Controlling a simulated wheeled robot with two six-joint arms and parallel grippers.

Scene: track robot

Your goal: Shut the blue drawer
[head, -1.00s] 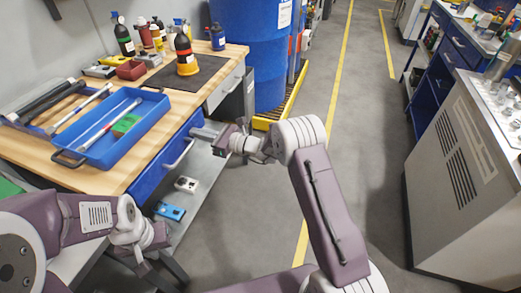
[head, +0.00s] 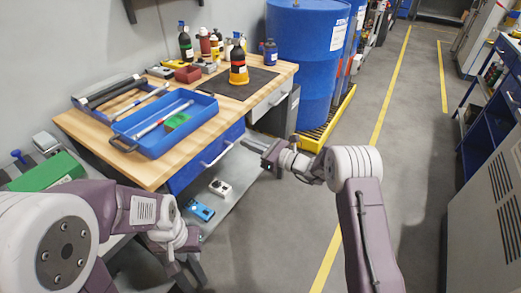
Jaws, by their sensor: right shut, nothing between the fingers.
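The blue drawer (head: 190,171) sits under the front edge of the wooden workbench, with a pale bar handle on its front. Its front looks about level with the bench edge, and I see no open inside; a small gap cannot be ruled out. My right gripper (head: 250,144) is shut and empty, just right of the drawer's right end, its tip pointing left toward the bench. It looks apart from the drawer front. My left gripper (head: 185,274) hangs low at the bottom left, away from the drawer; its jaws are too unclear to read.
A blue tray (head: 140,143) with tools and a green block lies on the workbench (head: 80,122). Bottles stand at the back. A lower shelf holds a blue box (head: 200,210) and a pale one (head: 220,187). Blue drums (head: 305,60) stand beyond; the floor at right is open.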

